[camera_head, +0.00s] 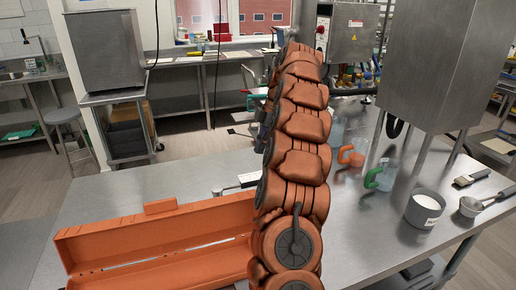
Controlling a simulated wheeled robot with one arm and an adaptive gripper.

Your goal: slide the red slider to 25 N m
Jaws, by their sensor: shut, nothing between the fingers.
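No red slider and no 25 N m mark can be made out. A slim pale metal piece with a dark part (240,184) lies on the steel table just behind an orange case, left of my arm. Its right end is hidden by my arm, and I cannot tell what it is. My brown-orange arm rises through the middle of the view and covers the table behind it. My gripper cannot be made out.
The long open orange case (155,225) fills the front left of the steel table (120,190). Right of my arm stand an orange-handled jug (358,152), a green-handled jug (382,176), a grey tub (424,208), a brush (471,177) and a metal scoop (473,206). A steel hopper (440,65) stands behind.

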